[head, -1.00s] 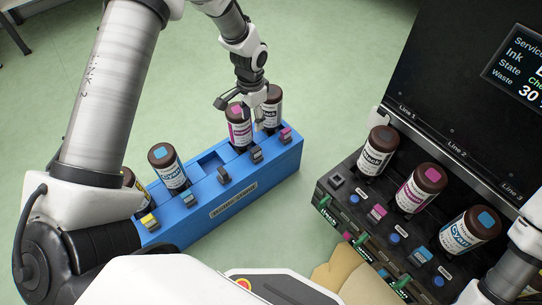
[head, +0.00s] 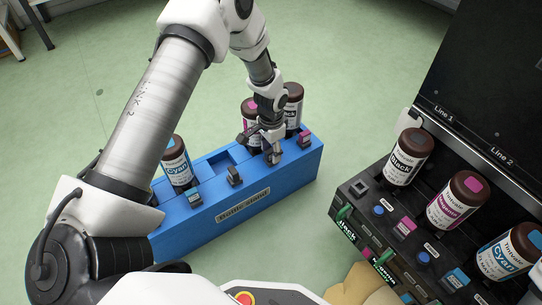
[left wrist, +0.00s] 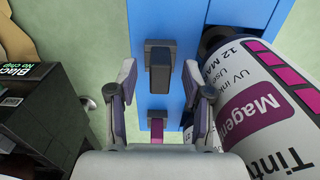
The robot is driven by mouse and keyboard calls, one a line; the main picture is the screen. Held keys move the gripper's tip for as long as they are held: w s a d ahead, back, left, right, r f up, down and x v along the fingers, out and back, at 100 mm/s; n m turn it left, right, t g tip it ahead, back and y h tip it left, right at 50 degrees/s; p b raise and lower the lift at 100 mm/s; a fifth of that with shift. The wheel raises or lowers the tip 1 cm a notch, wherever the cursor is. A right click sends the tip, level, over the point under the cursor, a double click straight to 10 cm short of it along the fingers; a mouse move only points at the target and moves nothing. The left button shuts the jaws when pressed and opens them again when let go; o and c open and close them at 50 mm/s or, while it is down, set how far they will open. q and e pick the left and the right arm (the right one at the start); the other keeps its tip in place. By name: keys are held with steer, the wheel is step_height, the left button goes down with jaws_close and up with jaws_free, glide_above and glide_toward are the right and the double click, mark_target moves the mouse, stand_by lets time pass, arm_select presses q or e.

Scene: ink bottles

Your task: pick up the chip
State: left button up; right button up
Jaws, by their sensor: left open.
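My left gripper (head: 272,156) is open and low at the front of the blue bottle stand (head: 262,190), near its right end. In the left wrist view the open fingers (left wrist: 160,70) stand either side of a dark chip (left wrist: 159,68) on the stand's front, with gaps on both sides. A magenta-topped chip (left wrist: 158,131) lies below it in that view and shows in the head view (head: 305,137). Another dark chip (head: 234,176) and a cyan-topped chip (head: 194,198) sit further left. My right gripper is not in view.
A magenta bottle (left wrist: 265,105) stands close beside the gripper, with a black bottle (head: 294,106) behind. A cyan bottle (head: 177,164) stands at left. The dark printer (head: 345,215) at right holds several bottles and a "Black No chip" label (left wrist: 12,84). Green floor lies between.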

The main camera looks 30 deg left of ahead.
arm_select(q)
steer(key=shift+f, duration=0.15)
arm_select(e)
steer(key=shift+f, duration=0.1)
arm_select(q)
jaws_close()
